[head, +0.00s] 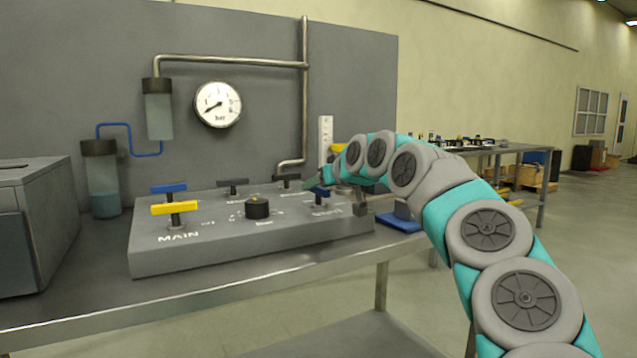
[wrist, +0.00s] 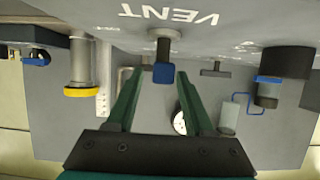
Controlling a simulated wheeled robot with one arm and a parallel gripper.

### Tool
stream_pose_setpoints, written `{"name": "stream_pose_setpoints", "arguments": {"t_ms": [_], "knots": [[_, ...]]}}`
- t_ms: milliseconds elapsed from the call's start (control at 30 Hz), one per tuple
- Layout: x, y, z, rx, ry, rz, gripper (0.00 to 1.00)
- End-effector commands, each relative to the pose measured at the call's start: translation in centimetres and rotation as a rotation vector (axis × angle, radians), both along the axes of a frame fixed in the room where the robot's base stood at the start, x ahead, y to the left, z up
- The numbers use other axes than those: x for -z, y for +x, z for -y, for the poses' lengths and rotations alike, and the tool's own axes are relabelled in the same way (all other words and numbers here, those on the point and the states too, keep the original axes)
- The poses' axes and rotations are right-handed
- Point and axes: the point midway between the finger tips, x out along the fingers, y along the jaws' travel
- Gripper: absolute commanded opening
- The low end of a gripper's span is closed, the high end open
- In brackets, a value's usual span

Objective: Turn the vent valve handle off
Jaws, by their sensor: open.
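The vent valve handle is blue, on a dark stem above the grey sloped panel (head: 160,258). In the wrist view the handle (wrist: 163,73) shows nearly end-on between my two green fingertips, by the upside-down VENT lettering (wrist: 170,14). In the head view the handle (head: 320,192) is partly hidden by my gripper (head: 316,182). My gripper (wrist: 156,76) is open, with a finger on each side of the handle and a visible gap. I cannot tell whether either finger touches it.
A yellow MAIN handle (head: 174,208), a blue handle (head: 169,188), dark handles (head: 233,183) and a black knob (head: 257,207) stand on the same panel. A gauge (head: 218,104) and pipes (head: 305,95) are behind. A grey box (head: 38,215) is at left.

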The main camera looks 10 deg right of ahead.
Motion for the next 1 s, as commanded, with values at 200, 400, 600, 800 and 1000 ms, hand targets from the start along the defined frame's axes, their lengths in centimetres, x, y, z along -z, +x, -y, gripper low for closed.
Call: {"name": "stream_pose_setpoints", "arguments": {"t_ms": [200, 400, 600, 800, 1000], "knots": [[0.07, 0.12, -0.07, 0.0, 0.0, 0.0, 0.53], [0.05, 0.1, -0.07, 0.0, 0.0, 0.001, 0.37], [0.05, 0.1, -0.07, 0.0, 0.0, 0.001, 0.14], [0.05, 0.09, -0.07, -0.001, 0.001, 0.001, 0.0], [0.05, 0.09, -0.07, -0.001, 0.001, 0.001, 0.0]]}}
